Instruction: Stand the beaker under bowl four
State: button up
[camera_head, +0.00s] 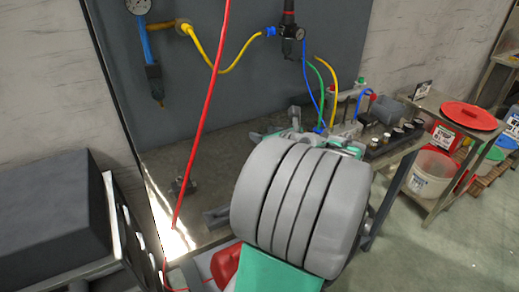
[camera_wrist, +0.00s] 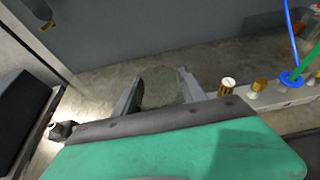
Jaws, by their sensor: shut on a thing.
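My gripper (camera_wrist: 160,77) shows in the wrist view, its two grey fingers reaching away over the grey bench top. They are closed on a faint, see-through thing between them, which looks like the beaker (camera_wrist: 160,94); its edges are hard to make out. In the head view my ribbed grey arm hides most of the gripper and what it holds. I cannot pick out bowl four for sure. A row of small dark fittings with pale tops (camera_head: 387,138) stands at the bench's right end. Brass fittings (camera_wrist: 227,88) stand right of the fingers in the wrist view.
Red, yellow, blue and green hoses hang by the back panel (camera_head: 250,75). A side stand (camera_head: 425,108) with a red lid (camera_head: 469,115) is at right.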

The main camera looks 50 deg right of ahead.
jog(key=w+f, duration=0.6)
jog(key=shift+w+d+f+b, duration=0.1)
jog(key=shift+w+f+b, duration=0.2)
jog(key=shift+w, duration=0.05)
jog(key=shift+w+f, duration=0.15)
jog(key=shift+f, duration=1.45)
jog(key=shift+f, duration=0.15)
jog(key=o, duration=1.3)
